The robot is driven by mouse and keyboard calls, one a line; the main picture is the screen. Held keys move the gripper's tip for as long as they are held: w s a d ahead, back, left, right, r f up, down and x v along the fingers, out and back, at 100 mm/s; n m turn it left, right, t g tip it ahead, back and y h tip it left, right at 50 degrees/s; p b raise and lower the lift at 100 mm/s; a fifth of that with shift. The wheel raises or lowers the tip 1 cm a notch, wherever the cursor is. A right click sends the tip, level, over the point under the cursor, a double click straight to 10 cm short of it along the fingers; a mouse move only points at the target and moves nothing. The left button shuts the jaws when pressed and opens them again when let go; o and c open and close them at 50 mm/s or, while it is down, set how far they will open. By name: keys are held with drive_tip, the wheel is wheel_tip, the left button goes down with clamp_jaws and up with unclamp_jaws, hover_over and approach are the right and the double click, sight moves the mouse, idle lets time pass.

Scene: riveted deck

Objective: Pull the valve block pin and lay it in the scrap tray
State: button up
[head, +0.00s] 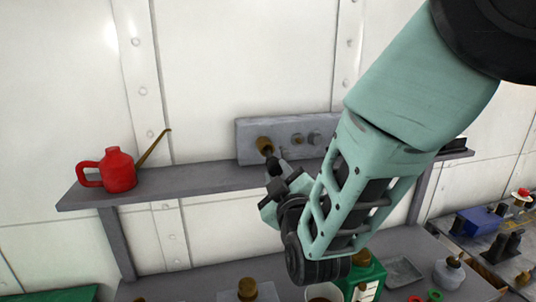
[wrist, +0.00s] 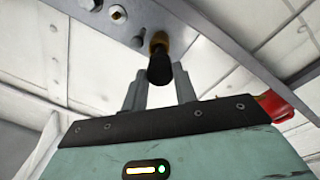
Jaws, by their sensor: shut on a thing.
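The grey valve block (head: 245,143) stands on the shelf against the wall. A brass collar (head: 264,144) sticks out of its left part. The pin (head: 271,160), with a dark grip, points outward from this collar. In the wrist view the pin's dark grip (wrist: 160,70) lies between my fingertips, with the brass part (wrist: 159,40) behind it at the block. My gripper (head: 274,172) is shut on the pin; its fingers also show in the wrist view (wrist: 160,88). The pin still appears in line with the collar; its hidden depth cannot be told. A shallow grey tray (head: 403,272), probably the scrap tray, lies on the lower bench.
A red oil can (head: 118,172) with a long spout stands on the shelf's left. A blue box (head: 480,219) is at right. Mid-shelf is clear.

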drive_tip(key=shift+v, duration=1.05)
